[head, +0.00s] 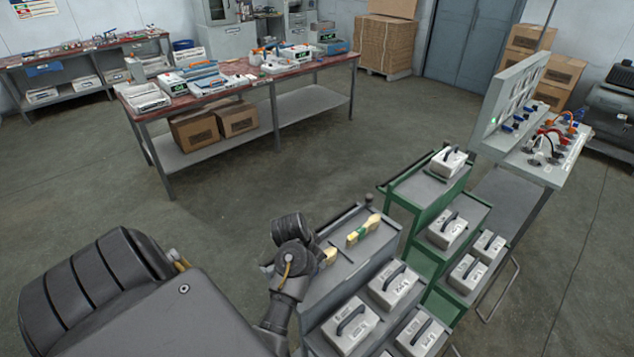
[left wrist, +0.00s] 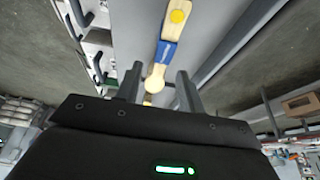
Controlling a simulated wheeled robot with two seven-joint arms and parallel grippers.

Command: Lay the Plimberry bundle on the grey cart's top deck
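In the left wrist view, a pale wooden bundle (left wrist: 168,48) with a blue band and a yellow disc lies along the grey deck. Its rounded end reaches between the fingers of my left gripper (left wrist: 157,80), which stand apart with a gap on each side. In the head view, a pale piece (head: 330,256) shows beside my left gripper, which largely hides it. A second pale bundle (head: 363,230) with a green band lies on the grey cart's top deck (head: 345,278). I cannot read which is Plimberry. My right gripper is out of view.
Grey boxes with black handles (head: 349,325) fill the lower decks in front. A green stepped cart (head: 420,190) with similar boxes stands close on the right. A red-topped bench (head: 235,92) stands at the back. Open floor (head: 270,170) lies between.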

